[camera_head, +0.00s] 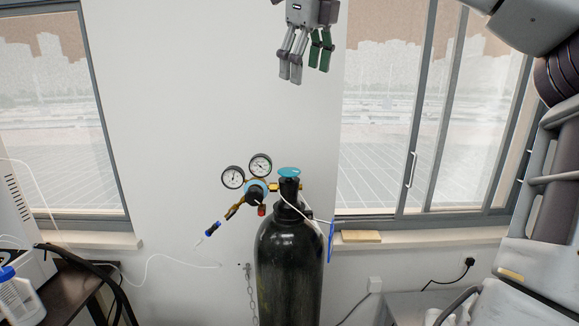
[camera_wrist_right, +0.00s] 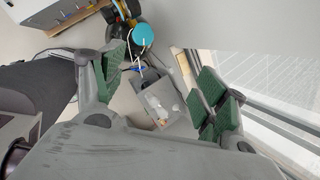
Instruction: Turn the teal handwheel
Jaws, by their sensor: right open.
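The teal handwheel (camera_head: 289,172) sits on top of the black gas cylinder (camera_head: 290,255), which stands upright against the wall. It also shows as a teal disc in the right wrist view (camera_wrist_right: 140,33). A regulator with two round gauges (camera_head: 247,172) is attached left of the cylinder's neck. My right gripper (camera_head: 306,74) is at the top of the head view, well above the handwheel and apart from it. Its green-padded fingers are spread in the right wrist view (camera_wrist_right: 165,90), with nothing between them held. My left gripper does not show in either view.
Windows flank the white wall. A dark table with a white bottle (camera_head: 17,297) is at the lower left. A grey cart (camera_head: 400,305) stands right of the cylinder. A thin hose (camera_head: 165,262) runs left along the wall. The space between gripper and handwheel is clear.

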